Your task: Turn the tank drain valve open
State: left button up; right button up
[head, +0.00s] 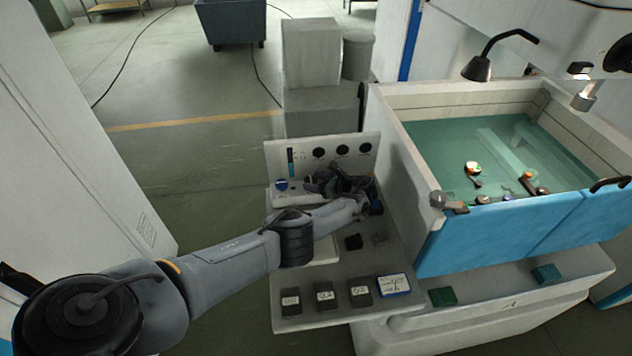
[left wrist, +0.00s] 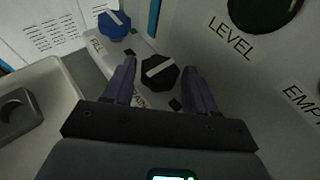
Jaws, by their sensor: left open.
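A black rotary valve knob (left wrist: 160,72) with a pale bar across it shows in the left wrist view. A label beside it is mostly hidden by a finger, so I cannot read it fully. A blue knob (left wrist: 113,24) with a pale bar sits beyond it, with a label starting "FIL". My left gripper (left wrist: 159,67) is open, its two purple fingers on either side of the black knob; I cannot tell whether they touch it. In the head view the left gripper (head: 328,184) is at the gauge panel (head: 273,158), and hides the black knob.
A gauge marked LEVEL (left wrist: 262,12) is close on the right. Labelled dark blocks (head: 325,295) and a blue-edged card (head: 394,285) lie on the front of the shelf. The water-filled tank (head: 420,160) stands to the right, with small items inside. Open floor lies left of the panel.

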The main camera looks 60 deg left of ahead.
pick_arm(q)
jog(key=shift+d+r, duration=0.1)
jog(key=p+v, duration=0.2)
jog(key=v, duration=0.8)
jog(key=shift+w+d, duration=0.15)
jog(key=shift+d, duration=0.1)
jog(key=shift+r, duration=0.1)
